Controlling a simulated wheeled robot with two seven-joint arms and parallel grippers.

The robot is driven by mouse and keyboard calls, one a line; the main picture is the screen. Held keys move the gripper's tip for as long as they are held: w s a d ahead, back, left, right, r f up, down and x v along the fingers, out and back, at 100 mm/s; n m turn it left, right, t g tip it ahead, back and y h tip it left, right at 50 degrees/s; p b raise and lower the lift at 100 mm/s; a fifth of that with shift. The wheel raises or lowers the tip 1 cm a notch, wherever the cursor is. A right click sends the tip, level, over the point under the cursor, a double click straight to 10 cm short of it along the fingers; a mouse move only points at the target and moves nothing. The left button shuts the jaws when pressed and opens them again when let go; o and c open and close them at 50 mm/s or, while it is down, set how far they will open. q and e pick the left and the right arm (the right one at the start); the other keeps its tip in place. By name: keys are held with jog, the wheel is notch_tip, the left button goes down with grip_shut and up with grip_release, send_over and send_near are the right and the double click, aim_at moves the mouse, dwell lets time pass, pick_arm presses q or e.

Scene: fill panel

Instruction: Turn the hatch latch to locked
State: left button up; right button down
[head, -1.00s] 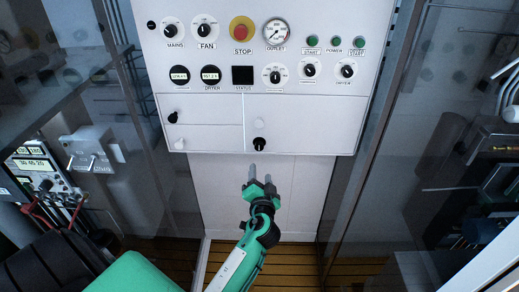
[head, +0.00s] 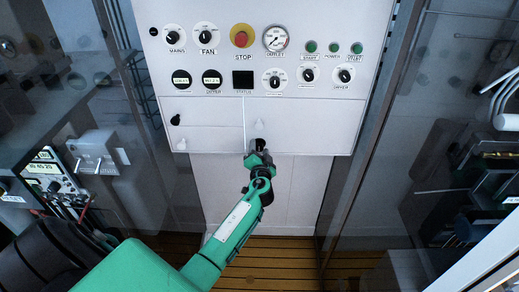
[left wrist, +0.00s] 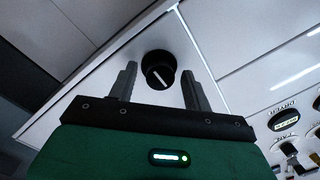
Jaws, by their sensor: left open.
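The hatch latch is a black round knob with a white line, on the white lower panel. In the left wrist view the latch (left wrist: 158,70) sits between the two open fingers of my left gripper (left wrist: 161,85), with a gap on each side. In the head view my left gripper (head: 258,148) is at the panel's lower edge, and the latch (head: 258,142) is partly hidden by its fingers. I cannot tell whether the fingertips reach past the knob's face. My right gripper is not in view.
A second black latch (head: 175,120) is on the left hatch. Above are the red stop button (head: 241,37), the outlet gauge (head: 276,38), several dials and green buttons. Glass doors flank the panel on both sides. The floor below the panel is clear.

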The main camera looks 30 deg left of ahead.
pick_arm(q)
jog(key=c, duration=1)
jog(key=shift+o, duration=0.2)
